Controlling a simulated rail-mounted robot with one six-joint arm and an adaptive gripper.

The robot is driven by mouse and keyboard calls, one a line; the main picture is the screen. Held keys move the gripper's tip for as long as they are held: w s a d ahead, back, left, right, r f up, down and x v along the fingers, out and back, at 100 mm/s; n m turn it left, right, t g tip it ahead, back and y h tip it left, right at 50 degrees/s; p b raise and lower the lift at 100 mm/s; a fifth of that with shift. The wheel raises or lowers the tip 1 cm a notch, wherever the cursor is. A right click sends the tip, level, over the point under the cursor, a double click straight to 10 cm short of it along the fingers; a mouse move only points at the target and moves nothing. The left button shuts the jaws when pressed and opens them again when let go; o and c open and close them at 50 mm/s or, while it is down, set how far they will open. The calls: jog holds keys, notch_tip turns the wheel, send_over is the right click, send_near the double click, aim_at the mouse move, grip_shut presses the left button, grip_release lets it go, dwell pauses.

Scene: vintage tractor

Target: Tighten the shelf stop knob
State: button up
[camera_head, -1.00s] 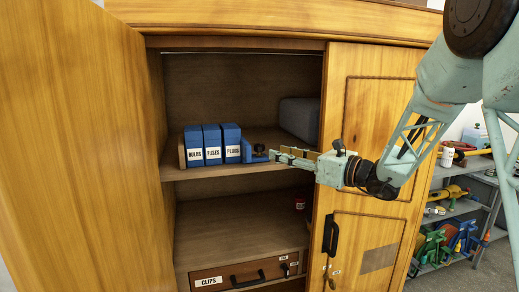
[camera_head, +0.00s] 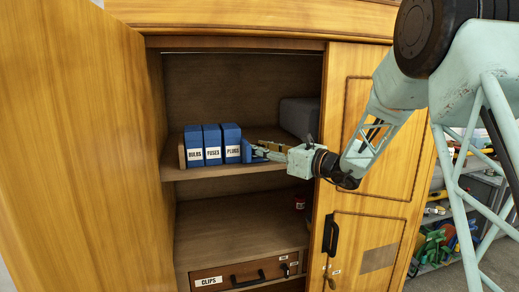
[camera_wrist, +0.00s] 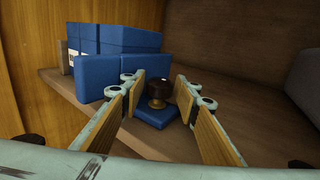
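The shelf stop is a blue bracket with an upright plate (camera_wrist: 115,75) and a flat foot (camera_wrist: 155,116); it stands beside the blue boxes on the upper cabinet shelf. The dark round knob (camera_wrist: 158,90) sits on top of the foot. My gripper (camera_wrist: 160,90) is open, with its wood-coloured pads on either side of the knob and a gap visible to the right. Whether a pad touches the knob I cannot tell. In the head view my gripper (camera_head: 262,149) reaches in from the right and hides the knob.
Blue boxes labelled BULBS (camera_head: 194,146), FUSES (camera_head: 212,145) and PLUGS (camera_head: 231,143) stand left of the stop. A grey case (camera_head: 299,117) lies at the shelf's right. The right door (camera_head: 375,130) is close to my arm. The shelf behind the stop is clear.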

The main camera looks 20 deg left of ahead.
jog(key=c, duration=0.6)
jog(key=shift+s+f+m+t+h+b, duration=0.1)
jog(key=shift+m+t+h+b, duration=0.35)
jog(key=shift+b, duration=0.8)
jog(key=m+t+h+b, duration=0.1)
jog(key=t+b, duration=0.1)
jog(key=b, duration=0.1)
jog(key=m+t+h+b, duration=0.1)
jog(key=m+t+b, duration=0.1)
jog(key=b, duration=0.2)
jog(key=shift+a+t, duration=0.1)
jog(key=shift+t, duration=0.15)
jog(key=m+t+h+b, duration=0.1)
jog(key=h+b, duration=0.1)
jog(key=b, duration=0.3)
jog(key=shift+m+t, duration=0.35)
jog(key=shift+t, duration=0.05)
jog(key=shift+h+b, duration=0.25)
jog(key=shift+b, duration=0.65)
jog(key=shift+r, duration=0.2)
jog(key=o, duration=0.6)
jog(key=shift+m, duration=0.3)
